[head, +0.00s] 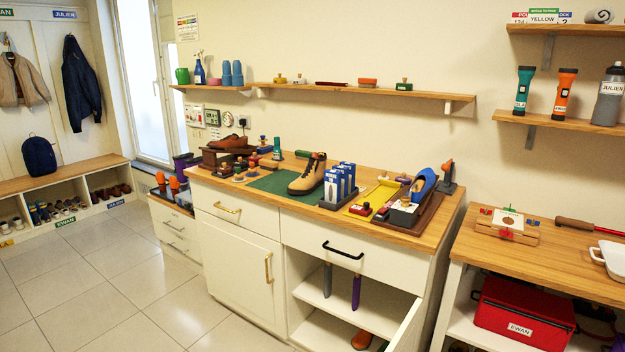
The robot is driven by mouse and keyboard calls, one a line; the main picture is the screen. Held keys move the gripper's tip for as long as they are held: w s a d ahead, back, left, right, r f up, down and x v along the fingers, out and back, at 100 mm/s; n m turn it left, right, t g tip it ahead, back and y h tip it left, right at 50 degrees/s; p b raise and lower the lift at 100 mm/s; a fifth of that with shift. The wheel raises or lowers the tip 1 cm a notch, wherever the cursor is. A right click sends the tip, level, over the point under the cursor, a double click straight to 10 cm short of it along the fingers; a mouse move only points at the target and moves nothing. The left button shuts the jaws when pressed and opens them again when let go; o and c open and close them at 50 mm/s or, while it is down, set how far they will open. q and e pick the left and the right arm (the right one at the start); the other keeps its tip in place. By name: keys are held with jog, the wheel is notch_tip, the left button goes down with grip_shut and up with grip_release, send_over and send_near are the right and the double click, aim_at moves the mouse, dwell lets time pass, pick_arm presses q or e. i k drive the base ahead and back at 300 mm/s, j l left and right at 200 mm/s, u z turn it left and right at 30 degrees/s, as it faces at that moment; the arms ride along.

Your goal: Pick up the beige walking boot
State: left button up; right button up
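A tan-beige ankle boot (308,174) with dark trim at the collar stands upright on the wooden countertop (372,238), at the right part of a green mat (268,183). Its lower right side is partly hidden by a rack of blue-and-white packets (339,184). Neither of my grippers shows in the head view.
A brown shoe (228,141) rests on a dark stand at the counter's left. A yellow tray (371,200) and a blue shoe (424,184) are on the right. A cabinet door below stands open. The tiled floor (120,285) at left is clear.

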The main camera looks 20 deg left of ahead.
aim_at(312, 177)
jog(key=j+z, duration=0.3)
jog(key=j, duration=0.45)
jog(key=j+z, duration=0.25)
jog(key=j, duration=0.5)
jog(key=j+z, duration=0.3)
jog(key=j, duration=0.45)
jog(key=i+j+z, duration=0.15)
jog(key=j, duration=0.25)
jog(key=i+j+z, duration=0.2)
jog(key=j, duration=0.15)
jog(key=i+j+z, duration=0.15)
jog(key=j, duration=0.2)
jog(key=j+z, duration=0.15)
jog(key=j, duration=0.2)
